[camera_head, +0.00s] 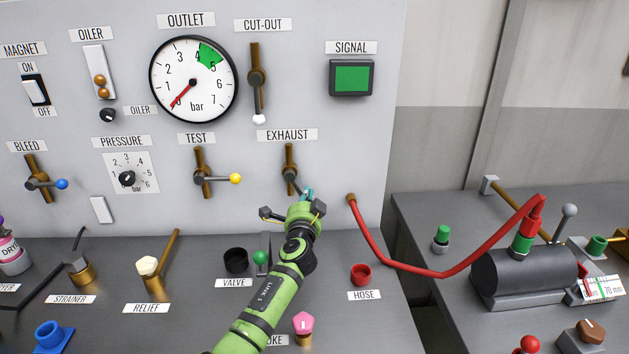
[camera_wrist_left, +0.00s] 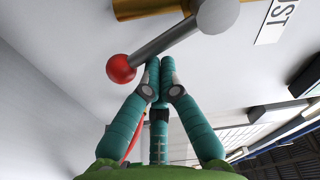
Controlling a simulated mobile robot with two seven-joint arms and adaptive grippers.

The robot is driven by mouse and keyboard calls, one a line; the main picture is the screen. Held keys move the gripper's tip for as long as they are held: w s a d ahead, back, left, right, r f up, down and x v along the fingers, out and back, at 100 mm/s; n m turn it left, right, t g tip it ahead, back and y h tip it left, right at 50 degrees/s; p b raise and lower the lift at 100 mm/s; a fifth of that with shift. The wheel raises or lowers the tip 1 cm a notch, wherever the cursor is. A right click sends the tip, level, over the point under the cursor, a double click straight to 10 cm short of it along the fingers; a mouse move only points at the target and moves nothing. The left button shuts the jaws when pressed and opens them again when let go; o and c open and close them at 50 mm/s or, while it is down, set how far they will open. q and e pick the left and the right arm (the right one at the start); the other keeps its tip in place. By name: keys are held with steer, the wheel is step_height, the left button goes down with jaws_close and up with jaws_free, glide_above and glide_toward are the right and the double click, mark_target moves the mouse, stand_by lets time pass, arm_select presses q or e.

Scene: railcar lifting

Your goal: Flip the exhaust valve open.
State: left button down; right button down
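The exhaust valve (camera_head: 289,160) is on the grey panel under the EXHAUST label. It has a vertical brass pipe and a grey lever slanting down to the right; the lever's end is hidden behind my left gripper in the head view. In the left wrist view the lever (camera_wrist_left: 165,41) ends in a red ball (camera_wrist_left: 121,68). My left gripper (camera_head: 307,194) is at the lever. In the left wrist view its teal fingertips (camera_wrist_left: 160,62) are together, right at the lever's side between ball and pivot; I cannot tell whether they touch it. My right gripper is not in view.
The test valve (camera_head: 199,179) with a yellow-ended lever is to the left, and the cut-out valve (camera_head: 256,77) is above. A red hose (camera_head: 408,268) runs from the panel's right side to a dark cylinder (camera_head: 515,275). A black VALVE cup (camera_head: 236,260) stands on the bench below.

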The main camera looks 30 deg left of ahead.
arm_select(q)
steer(key=a+m, duration=0.1)
steer(key=s+f+m, duration=0.1)
steer(key=m, duration=0.1)
steer(key=shift+a+f, duration=0.15)
steer(key=shift+a, duration=0.2)
steer(key=shift+s+a, duration=0.1)
stand_by(0.6)
